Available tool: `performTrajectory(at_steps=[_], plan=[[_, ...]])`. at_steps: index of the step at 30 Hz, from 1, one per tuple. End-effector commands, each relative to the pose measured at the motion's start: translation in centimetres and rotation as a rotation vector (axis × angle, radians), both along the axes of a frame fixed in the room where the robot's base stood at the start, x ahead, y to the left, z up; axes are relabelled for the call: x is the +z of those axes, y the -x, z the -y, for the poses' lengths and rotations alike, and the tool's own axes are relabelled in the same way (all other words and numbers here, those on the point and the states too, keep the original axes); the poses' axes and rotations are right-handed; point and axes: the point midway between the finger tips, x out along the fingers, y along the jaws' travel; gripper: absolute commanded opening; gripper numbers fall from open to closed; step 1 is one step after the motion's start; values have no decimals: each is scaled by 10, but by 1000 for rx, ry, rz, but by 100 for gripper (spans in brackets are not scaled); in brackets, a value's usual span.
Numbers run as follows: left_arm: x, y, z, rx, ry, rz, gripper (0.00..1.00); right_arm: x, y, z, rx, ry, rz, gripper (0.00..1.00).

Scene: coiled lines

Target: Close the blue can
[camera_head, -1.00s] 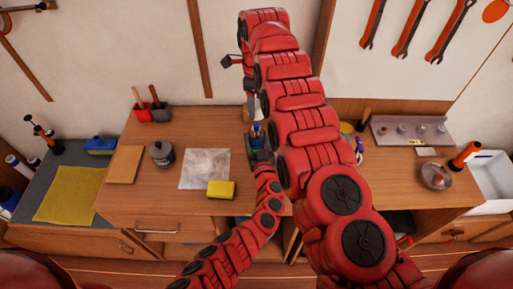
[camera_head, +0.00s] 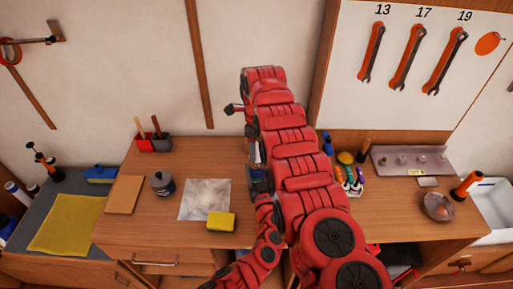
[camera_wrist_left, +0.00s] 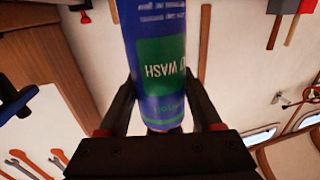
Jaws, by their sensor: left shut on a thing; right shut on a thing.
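The blue can, with a green label reading "WASH", stands large between my left fingers in the left wrist view (camera_wrist_left: 160,60). My left gripper (camera_wrist_left: 165,105) is shut on it. In the head view my left gripper (camera_head: 262,182) is beside the counter's middle, with the can mostly hidden there. My right arm arches over from the right and its gripper (camera_head: 254,152) points down, just above the left gripper. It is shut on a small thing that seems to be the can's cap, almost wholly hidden. I cannot tell whether cap and can touch.
A yellow sponge (camera_head: 221,222), a grey sheet (camera_head: 204,199) and a dark round pot (camera_head: 162,183) lie left of my grippers. Bottles (camera_head: 350,180), a yellow lid-like item (camera_head: 345,157) and a glass bowl (camera_head: 438,206) stand to the right.

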Motion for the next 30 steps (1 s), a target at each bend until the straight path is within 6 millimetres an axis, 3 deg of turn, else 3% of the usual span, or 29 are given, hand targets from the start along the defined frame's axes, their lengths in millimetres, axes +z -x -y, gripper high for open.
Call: performTrajectory(at_steps=[12,30], plan=[[0,0,0,0,0,0,0,-18,0,0,0,1,0,13],[0,0,0,0,0,0,0,-19,0,0,-1,1,0,13]])
